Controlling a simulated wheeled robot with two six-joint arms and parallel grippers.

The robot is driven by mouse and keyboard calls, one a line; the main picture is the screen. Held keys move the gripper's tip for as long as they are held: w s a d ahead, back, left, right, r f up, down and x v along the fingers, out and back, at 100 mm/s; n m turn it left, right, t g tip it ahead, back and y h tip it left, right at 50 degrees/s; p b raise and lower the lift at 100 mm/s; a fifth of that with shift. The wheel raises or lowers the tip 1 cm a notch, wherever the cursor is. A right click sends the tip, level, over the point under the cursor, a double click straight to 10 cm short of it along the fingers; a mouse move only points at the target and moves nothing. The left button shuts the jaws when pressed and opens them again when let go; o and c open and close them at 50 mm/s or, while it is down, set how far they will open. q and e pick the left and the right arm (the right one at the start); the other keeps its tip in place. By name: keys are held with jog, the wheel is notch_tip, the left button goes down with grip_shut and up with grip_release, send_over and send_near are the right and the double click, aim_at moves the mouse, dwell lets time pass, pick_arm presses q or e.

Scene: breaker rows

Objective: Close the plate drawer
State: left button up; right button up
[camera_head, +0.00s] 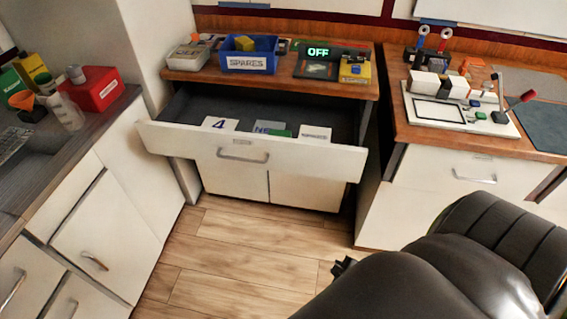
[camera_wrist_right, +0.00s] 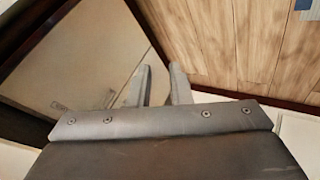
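The plate drawer (camera_head: 180,139) is pulled open in the head view, below the middle counter. Its white front has a silver handle (camera_head: 243,157) and stands well out from the cabinet. Inside lie a plate marked 4 (camera_head: 220,124), a partly hidden green and white plate (camera_head: 272,129) and a plate marked SPARES (camera_head: 315,133). My right arm fills the lower right, with only a dark bit of its gripper (camera_head: 343,266) showing, apart from the drawer. In the right wrist view my right gripper (camera_wrist_right: 161,82) has its two fingers apart, with nothing between them. My left gripper is not in view.
Above the drawer, the counter holds a blue SPARES bin (camera_head: 248,62), an OFF display (camera_head: 318,51) and a yellow box (camera_head: 355,70). A side counter (camera_head: 98,132) stands left; a white switch panel (camera_head: 440,111) is right. Wooden floor (camera_head: 235,240) is clear before the drawer.

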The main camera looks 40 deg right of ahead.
jog(key=w+r+n+t+b, duration=0.1)
jog(key=w+r+b, duration=0.1)
jog(key=w, duration=0.1)
jog(key=w+d+r+n+t+b, duration=0.1)
jog(key=w+r+n+t+b, duration=0.1)
jog(key=w+r, duration=0.1)
jog(key=w+r+n+t+b, duration=0.2)
jog(key=w+r, duration=0.1)
jog(key=w, duration=0.2)
jog(key=shift+d+r, duration=0.1)
jog(key=shift+d, duration=0.15)
grip_shut()
jog(key=n+t+y+b, duration=0.2)
jog(key=n+t+b, duration=0.4)
jog(key=n, duration=0.1)
send_near(280, 161)
jog(key=s+a, duration=0.3)
jog(key=s, duration=0.4)
jog(key=w+d, duration=0.1)
jog(key=w, duration=0.3)
jog(key=w+p, duration=0.1)
jog(key=w, duration=0.3)
jog(key=w+d, duration=0.1)
jog(key=w, duration=0.3)
jog(key=shift+w+d+r+p, duration=0.2)
jog(key=shift+w+d+p, duration=0.05)
jog(key=shift+d+p, duration=0.1)
jog(key=shift+w+d, duration=0.2)
jog(key=shift+w, duration=0.05)
jog(key=shift+r, duration=0.1)
